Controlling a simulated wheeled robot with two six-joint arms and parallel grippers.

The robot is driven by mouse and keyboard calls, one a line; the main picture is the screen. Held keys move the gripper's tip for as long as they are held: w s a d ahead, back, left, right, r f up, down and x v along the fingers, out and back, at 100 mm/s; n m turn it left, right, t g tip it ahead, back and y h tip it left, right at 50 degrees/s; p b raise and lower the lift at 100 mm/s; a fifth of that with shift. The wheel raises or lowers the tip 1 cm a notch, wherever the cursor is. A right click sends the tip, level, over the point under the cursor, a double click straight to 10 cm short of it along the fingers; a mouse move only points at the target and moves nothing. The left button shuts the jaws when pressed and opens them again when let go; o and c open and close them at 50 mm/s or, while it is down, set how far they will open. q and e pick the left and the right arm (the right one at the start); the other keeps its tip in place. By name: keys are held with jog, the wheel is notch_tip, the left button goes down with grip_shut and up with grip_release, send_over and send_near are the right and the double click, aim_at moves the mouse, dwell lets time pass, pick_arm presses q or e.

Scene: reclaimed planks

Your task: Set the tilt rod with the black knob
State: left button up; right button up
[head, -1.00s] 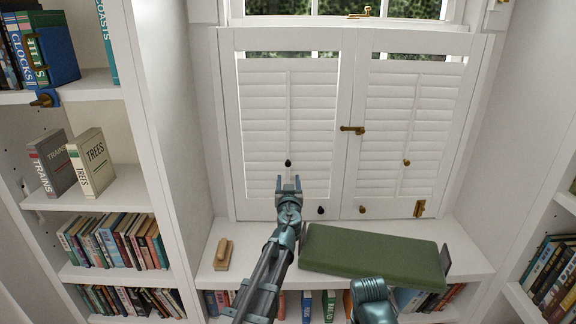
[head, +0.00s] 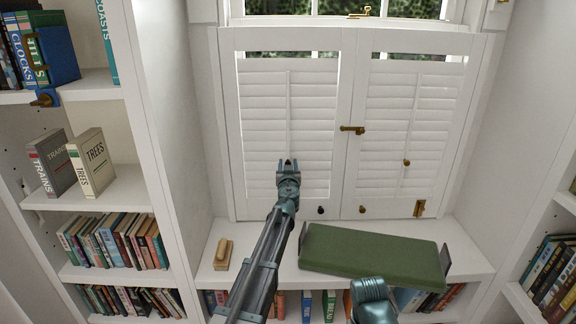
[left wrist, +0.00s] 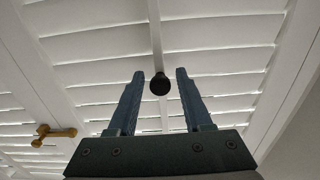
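The black knob (left wrist: 160,84) sits on the white tilt rod (left wrist: 155,30) of the left shutter panel. In the left wrist view it is between the tips of my open left gripper (left wrist: 160,76), with a gap to each finger. The right panel's rod has a brass knob (head: 406,162).
A brass latch (head: 352,129) is between the two panels. Below the louvers are a small black knob (head: 320,210) and a brass knob (head: 362,210). A green cushion (head: 375,255) and a wooden brush (head: 223,254) lie on the window seat. Bookshelves stand at both sides.

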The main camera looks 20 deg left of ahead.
pick_arm(q)
grip_shut()
dwell(1.2)
